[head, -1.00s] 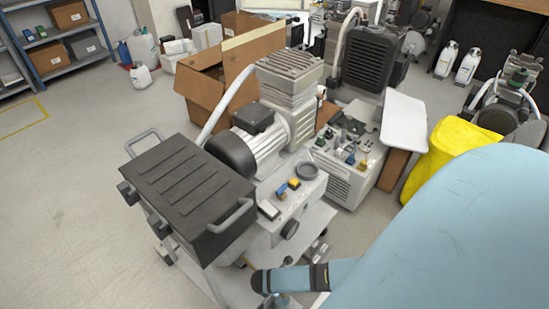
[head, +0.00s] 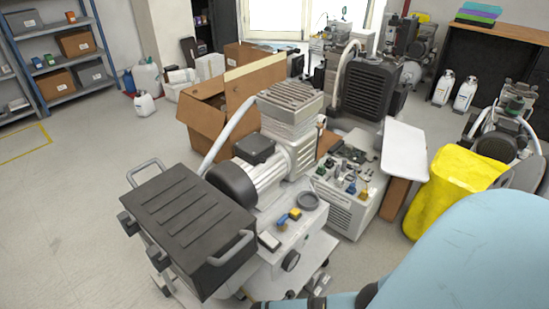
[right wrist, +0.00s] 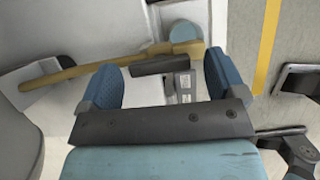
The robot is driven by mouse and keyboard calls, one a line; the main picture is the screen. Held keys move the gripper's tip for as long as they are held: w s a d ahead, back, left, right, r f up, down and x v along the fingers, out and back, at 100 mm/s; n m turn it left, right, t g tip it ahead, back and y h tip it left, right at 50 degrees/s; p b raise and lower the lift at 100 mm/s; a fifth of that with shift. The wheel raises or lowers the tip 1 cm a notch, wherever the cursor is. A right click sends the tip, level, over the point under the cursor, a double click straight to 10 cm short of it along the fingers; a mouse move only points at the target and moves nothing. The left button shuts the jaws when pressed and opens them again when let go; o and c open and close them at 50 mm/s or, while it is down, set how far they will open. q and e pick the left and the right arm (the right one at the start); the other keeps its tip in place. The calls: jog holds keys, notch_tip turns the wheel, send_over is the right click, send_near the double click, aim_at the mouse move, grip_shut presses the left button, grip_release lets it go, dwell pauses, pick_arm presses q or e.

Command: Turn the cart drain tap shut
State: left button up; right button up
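The cart (head: 318,252) stands at lower centre in the head view, carrying a grey compressor (head: 268,180) and a dark ribbed box (head: 185,220). In the right wrist view, a brass-coloured lever-like bar (right wrist: 110,66) runs across just beyond my right gripper (right wrist: 165,72), with a round blue-grey end piece (right wrist: 184,32). It looks like the drain tap, but I cannot be sure. The gripper's two blue fingers are wide apart, with nothing clearly held; whether they touch the bar I cannot tell. In the head view my right arm drops off the bottom edge. My left gripper is out of view.
A yellow bag-like cover (head: 450,185) and a grey unit with fittings (head: 345,190) stand right of the cart. An open cardboard box (head: 215,110) is behind it. The floor at left is clear. In the wrist view, a yellow floor line (right wrist: 266,45) lies to the right.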

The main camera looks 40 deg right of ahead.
jog(key=shift+a+r, duration=0.15)
jog(key=shift+r, duration=0.2)
pick_arm(q)
jog(key=p, duration=0.3)
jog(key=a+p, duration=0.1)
jog(key=p, duration=0.2)
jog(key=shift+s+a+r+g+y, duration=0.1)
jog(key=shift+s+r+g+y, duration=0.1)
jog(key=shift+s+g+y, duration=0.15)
pick_arm(e)
jog(key=v, duration=1.3)
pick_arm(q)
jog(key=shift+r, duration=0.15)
